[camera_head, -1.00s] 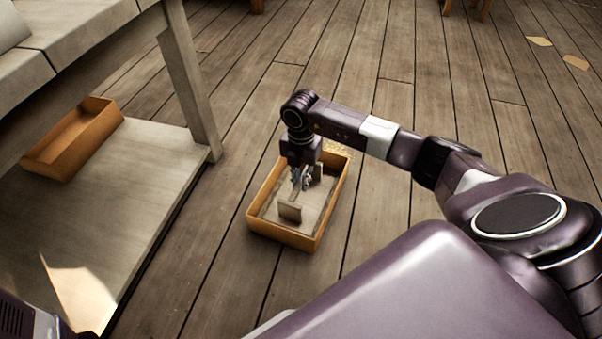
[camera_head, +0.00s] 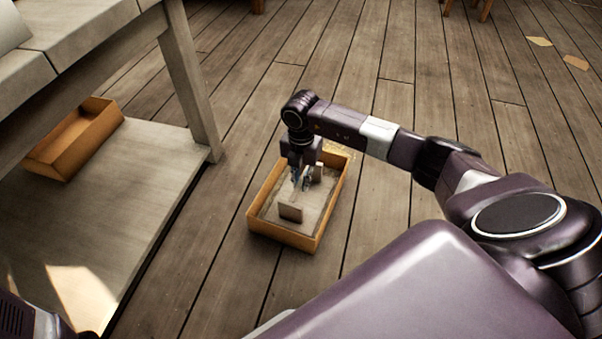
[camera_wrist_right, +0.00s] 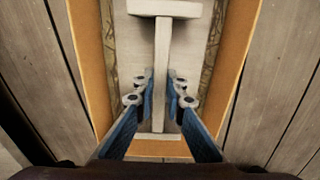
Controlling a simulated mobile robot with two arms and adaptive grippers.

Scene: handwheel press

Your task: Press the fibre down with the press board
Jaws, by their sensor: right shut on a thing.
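The press board (camera_head: 291,212) is a pale grey board with uprights and a handle bar. It lies inside an orange-brown wooden box (camera_head: 282,239) on the floor. My right gripper (camera_head: 301,181) reaches down into the box from above and is shut on the handle bar. In the right wrist view the handle (camera_wrist_right: 161,75) runs between the two blue fingers of the gripper (camera_wrist_right: 160,92). Fibre (camera_wrist_right: 222,45) shows as thin strips between the board and the box walls; the board hides the rest. My left gripper is out of view.
A low bench (camera_head: 150,175) with a lower shelf stands at the left. Another orange-brown box (camera_head: 75,140) sits on that shelf. Light yellowish bits (camera_head: 342,150) lie by the box's far end. The plank floor (camera_head: 400,230) right of the box is clear.

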